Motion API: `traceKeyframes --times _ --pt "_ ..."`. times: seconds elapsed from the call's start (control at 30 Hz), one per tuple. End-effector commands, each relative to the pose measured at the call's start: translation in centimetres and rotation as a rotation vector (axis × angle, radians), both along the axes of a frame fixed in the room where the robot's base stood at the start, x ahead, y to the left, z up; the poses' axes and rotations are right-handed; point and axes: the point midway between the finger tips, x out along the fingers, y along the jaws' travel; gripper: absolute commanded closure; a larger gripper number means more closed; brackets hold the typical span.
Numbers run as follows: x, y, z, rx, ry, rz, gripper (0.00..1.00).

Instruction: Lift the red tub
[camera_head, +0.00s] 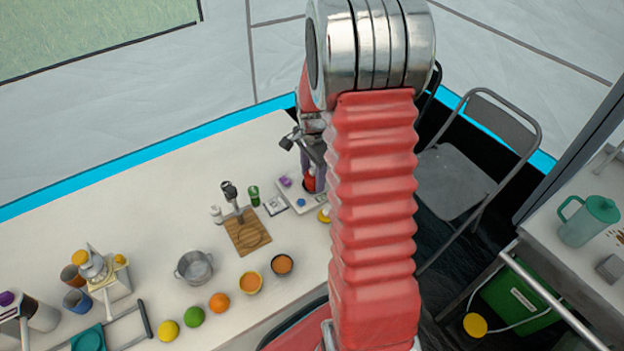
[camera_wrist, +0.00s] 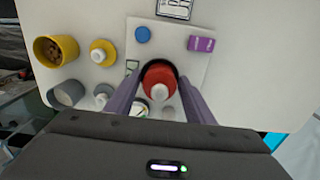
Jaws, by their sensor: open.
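The red tub (camera_wrist: 157,74) is a round red container with a white spot on its near side, seen from above on a white board in the wrist view. My gripper (camera_wrist: 160,80) is open, with one purple-grey finger on each side of the tub. I cannot tell whether either finger touches it. In the head view the red tub (camera_head: 310,183) shows as a small red patch below my gripper, partly hidden by my arm.
The white board (camera_wrist: 195,65) also holds a blue item (camera_wrist: 143,34) and a purple box (camera_wrist: 201,44). A yellow cup (camera_wrist: 56,50), a yellow-and-white bottle (camera_wrist: 103,52) and a grey cup (camera_wrist: 66,93) stand left. A pot (camera_head: 194,267) and fruit lie farther along the table.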

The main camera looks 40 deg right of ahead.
Motion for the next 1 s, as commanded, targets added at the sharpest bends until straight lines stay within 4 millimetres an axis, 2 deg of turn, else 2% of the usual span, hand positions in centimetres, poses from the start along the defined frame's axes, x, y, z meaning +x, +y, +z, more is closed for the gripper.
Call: traceKeyframes --times 0.03,0.37,0.57,1.0 --pt "0.0 0.0 0.0 0.000 0.000 0.000 0.53" --pt "0.0 0.0 0.0 0.000 -0.001 0.000 0.76" --pt "0.1 0.0 0.7 -0.001 -0.002 0.000 0.77" --pt "0.1 0.0 3.7 -0.001 -0.001 0.000 0.77"
